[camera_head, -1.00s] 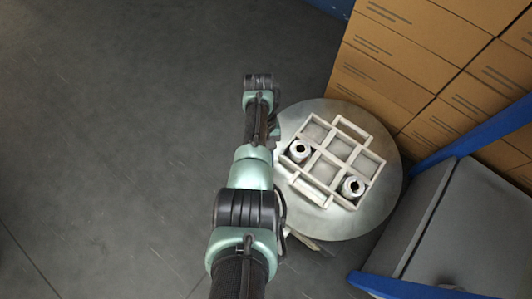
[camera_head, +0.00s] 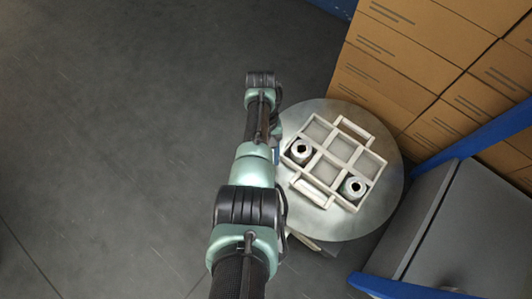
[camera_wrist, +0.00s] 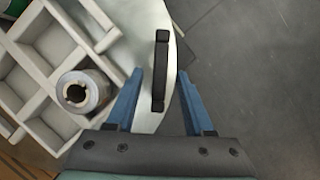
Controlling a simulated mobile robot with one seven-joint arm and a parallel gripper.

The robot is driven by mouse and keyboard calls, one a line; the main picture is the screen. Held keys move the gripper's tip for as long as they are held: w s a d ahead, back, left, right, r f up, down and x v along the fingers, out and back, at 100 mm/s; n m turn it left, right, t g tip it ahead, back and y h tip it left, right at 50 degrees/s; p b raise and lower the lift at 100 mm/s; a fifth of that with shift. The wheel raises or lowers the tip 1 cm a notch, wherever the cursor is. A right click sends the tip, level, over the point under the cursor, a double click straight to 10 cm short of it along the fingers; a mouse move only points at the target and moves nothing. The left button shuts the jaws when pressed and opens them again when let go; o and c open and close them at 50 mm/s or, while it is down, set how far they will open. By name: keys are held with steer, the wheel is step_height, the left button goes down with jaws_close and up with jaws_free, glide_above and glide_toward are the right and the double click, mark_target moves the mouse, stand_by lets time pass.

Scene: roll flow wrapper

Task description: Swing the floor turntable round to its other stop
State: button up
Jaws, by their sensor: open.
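The floor turntable (camera_head: 370,213) is a round, pale metal disc to the right of my arm in the head view. Its edge also shows in the wrist view (camera_wrist: 139,20). A black bar handle (camera_wrist: 160,70) stands at the disc's rim in the wrist view. My gripper (camera_wrist: 160,76) is open, with one blue finger on each side of the handle. A gap shows on both sides, so the fingers look apart from it. In the head view my arm hides the gripper and the handle.
A pale divided crate (camera_head: 340,148) with two metal rolls (camera_head: 302,151) (camera_head: 353,187) sits on the disc. Cardboard boxes (camera_head: 395,60) stand close behind it. A blue-framed grey machine (camera_head: 470,230) is at the right. The floor at left is clear.

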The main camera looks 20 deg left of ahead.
steer(key=p+v, duration=0.5)
steer(key=v, duration=0.8)
